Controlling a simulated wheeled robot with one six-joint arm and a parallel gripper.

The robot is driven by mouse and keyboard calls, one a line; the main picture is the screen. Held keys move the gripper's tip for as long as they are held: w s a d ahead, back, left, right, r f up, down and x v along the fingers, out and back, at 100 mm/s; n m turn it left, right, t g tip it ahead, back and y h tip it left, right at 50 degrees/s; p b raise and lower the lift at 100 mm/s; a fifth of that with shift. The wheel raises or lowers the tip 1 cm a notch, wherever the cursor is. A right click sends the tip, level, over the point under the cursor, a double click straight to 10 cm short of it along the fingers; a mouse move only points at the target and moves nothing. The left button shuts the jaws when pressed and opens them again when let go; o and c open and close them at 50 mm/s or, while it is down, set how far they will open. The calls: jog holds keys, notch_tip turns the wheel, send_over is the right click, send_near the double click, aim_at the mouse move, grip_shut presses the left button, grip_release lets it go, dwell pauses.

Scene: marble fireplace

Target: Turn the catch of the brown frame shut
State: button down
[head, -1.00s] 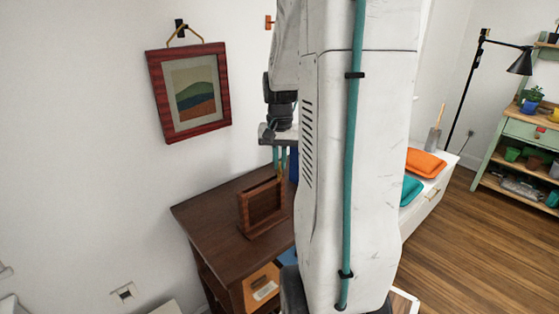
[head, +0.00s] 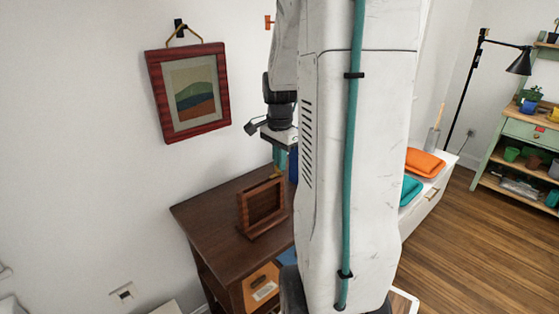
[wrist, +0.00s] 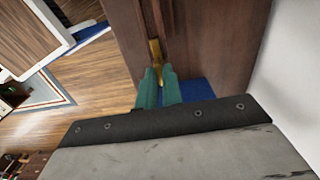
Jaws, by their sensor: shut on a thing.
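The brown frame (head: 247,216) stands upright on the dark wooden cabinet top, with its opening showing in the head view. Its brass catch (wrist: 155,50) shows in the wrist view, at the tips of my teal fingers. My gripper (head: 279,168) points down at the frame's upper right corner. In the wrist view my gripper (wrist: 157,72) is shut on the catch, one finger on each side. The part of the catch between the fingers is hidden. In the head view my arm covers what lies right of the frame.
The cabinet top (head: 205,225) is clear left of the frame. A blue thing (head: 293,166) stands close behind my gripper. A red-framed picture (head: 222,95) hangs on the wall. Orange (head: 425,163) and teal (head: 411,188) items lie on the white cabinet at right.

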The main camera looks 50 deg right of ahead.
dwell(0.4)
jog(key=c, duration=1.5)
grip_release()
jog(key=shift+c, duration=0.2)
jog(key=shift+r, duration=0.1)
notch_tip(320, 180, up, 8)
jog(key=shift+f, duration=0.15)
